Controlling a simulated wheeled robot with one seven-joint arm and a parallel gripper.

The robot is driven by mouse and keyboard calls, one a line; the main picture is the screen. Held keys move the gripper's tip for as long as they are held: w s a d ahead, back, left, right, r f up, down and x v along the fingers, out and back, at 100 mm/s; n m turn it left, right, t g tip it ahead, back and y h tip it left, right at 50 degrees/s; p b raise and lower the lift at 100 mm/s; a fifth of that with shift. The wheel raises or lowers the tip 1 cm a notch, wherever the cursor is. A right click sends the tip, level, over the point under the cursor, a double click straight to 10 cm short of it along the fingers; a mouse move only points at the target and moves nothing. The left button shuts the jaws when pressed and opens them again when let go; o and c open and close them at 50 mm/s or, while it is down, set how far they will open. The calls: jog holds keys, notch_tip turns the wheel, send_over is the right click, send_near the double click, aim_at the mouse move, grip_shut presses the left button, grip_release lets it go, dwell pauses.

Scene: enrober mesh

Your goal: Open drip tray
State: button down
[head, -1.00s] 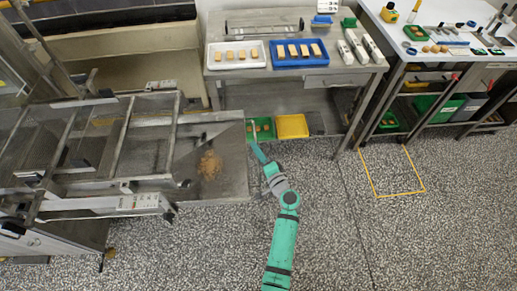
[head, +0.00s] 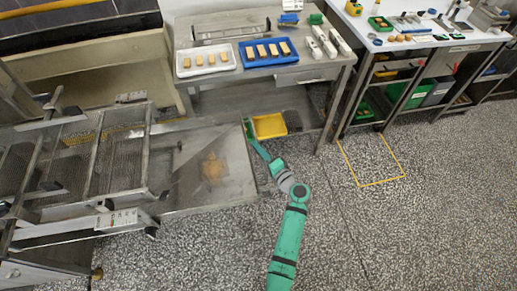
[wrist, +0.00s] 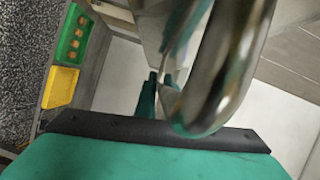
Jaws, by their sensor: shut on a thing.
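The drip tray (head: 205,170) is a flat metal tray with a brown stain, reaching out from the right side of the enrober (head: 85,165) in the head view. Its right edge lies beside my arm. My gripper (head: 247,124) is at that right edge, shut on the tray's handle. In the wrist view my gripper's green fingers (wrist: 160,95) are partly hidden behind a shiny curved metal bar (wrist: 225,70), which looks like the handle. The exact contact is hidden.
A steel table (head: 330,70) with a white tray (head: 206,61) and a blue tray (head: 267,51) of bars stands behind. A yellow bin (head: 269,126) sits low, close behind my gripper. Open speckled floor (head: 360,230) lies to the right, with a yellow outlined rectangle.

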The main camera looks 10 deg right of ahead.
jog(key=c, duration=1.8)
grip_release()
jog(key=shift+c, duration=0.2)
jog(key=v, duration=1)
jog(key=shift+s, duration=0.25)
jog(key=shift+s+d, duration=0.15)
